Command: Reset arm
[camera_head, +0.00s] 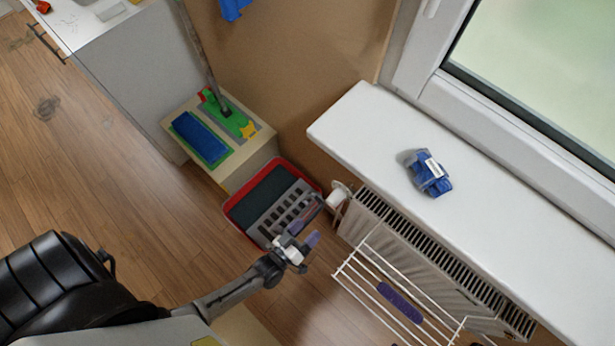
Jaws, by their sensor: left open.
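My left gripper (303,232) is open at the end of my left arm, which comes in from the lower left. Its purple-tipped fingers are apart with nothing between them. It is over the floor, in front of the lower right part of a red-rimmed tray (238,193). My right gripper does not show.
A white windowsill (362,125) holds a blue packaged item (430,173). Below it are a radiator (440,262) and a white wire rack (352,262) with a purple item (399,302). A low cabinet (250,160) carries blue and green things.

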